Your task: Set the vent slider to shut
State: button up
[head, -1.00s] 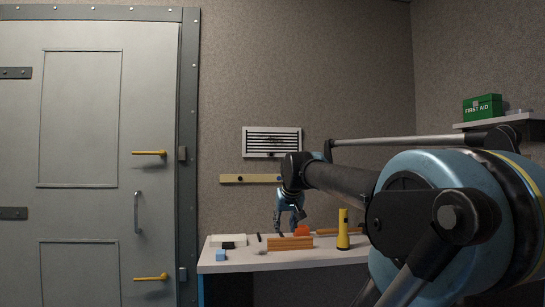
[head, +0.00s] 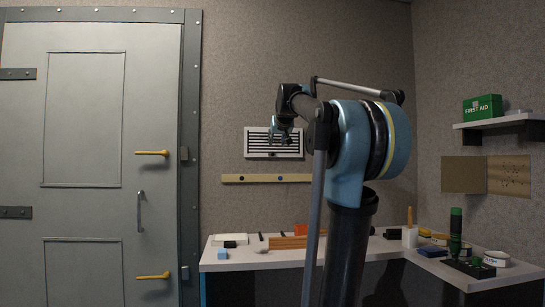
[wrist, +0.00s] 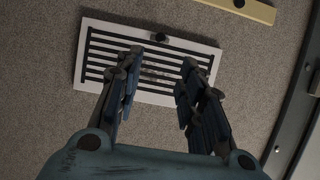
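The white vent (head: 257,152) is on the back wall above the table, its dark slots showing between white slats. In the wrist view the vent (wrist: 91,62) is tilted and appears upside down. Its small dark slider knob (wrist: 160,37) sits near the middle of the edge at the top of that view. My gripper (wrist: 158,82) is open and empty, its fingers spread in front of the slats. The knob shows beyond the fingertips, with no finger seen touching it. In the head view my gripper (head: 281,133) covers part of the vent.
A pale strip with dark knobs (head: 240,178) is on the wall below the vent, also at the top of the wrist view. The table (head: 225,265) below holds small items and tools. A grey door (head: 85,215) is at left, a first aid shelf (head: 500,124) at right.

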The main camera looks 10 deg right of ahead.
aim_at(273, 153)
jog(key=x, duration=1.4)
jog(key=shift+f, duration=0.15)
grip_shut()
